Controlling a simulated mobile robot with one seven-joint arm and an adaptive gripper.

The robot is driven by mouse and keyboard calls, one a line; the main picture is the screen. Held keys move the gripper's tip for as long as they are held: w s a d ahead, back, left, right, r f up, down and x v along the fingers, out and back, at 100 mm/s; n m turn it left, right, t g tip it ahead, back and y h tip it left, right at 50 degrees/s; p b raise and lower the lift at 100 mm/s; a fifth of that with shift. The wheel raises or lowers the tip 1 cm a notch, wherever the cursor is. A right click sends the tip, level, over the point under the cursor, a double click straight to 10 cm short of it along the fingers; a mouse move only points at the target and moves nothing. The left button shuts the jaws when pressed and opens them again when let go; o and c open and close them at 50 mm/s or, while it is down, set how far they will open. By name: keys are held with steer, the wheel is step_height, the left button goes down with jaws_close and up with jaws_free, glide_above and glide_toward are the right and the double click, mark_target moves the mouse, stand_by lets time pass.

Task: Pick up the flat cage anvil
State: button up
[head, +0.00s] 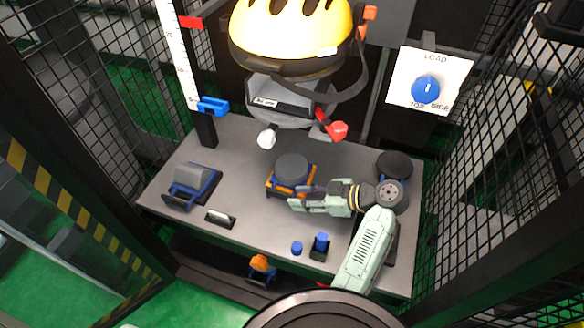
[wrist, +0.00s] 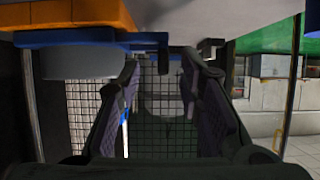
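The anvil that looks like the flat cage anvil (head: 292,168) is a dark grey, flat-topped round block on a blue and orange base at the middle of the table. My gripper (head: 303,198) is low over the table, just in front and to the right of it, with its fingers pointing left. In the wrist view, which looks upside down, my gripper (wrist: 163,75) is open and nothing shows held between the fingers. The grey anvil (wrist: 80,62) is at the upper left there, outside the fingers and partly hidden by one. Contact cannot be told.
A half-round grey anvil (head: 191,176) on a blue base stands at the left. A black disc (head: 394,164) is at the right. A yellow helmet (head: 290,30) hangs above the back. Small blue pieces (head: 297,248) stand near the front edge. Mesh walls flank the table (head: 255,225).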

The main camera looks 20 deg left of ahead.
mark_target(280, 198)
steer(key=shift+x, duration=0.9)
steer(key=p+x, duration=0.1)
steer(key=x, duration=0.1)
steer(key=p+x, duration=0.1)
steer(key=x, duration=0.1)
steer(key=shift+s+a+r, duration=0.15)
steer(key=shift+s+a, duration=0.05)
steer(key=shift+s, duration=0.05)
steer(key=shift+w+a+f, duration=0.1)
steer(key=shift+a+f, duration=0.3)
steer(key=shift+a, duration=0.1)
steer(key=shift+c, duration=0.3)
jaws_close()
steer(key=shift+r, duration=0.2)
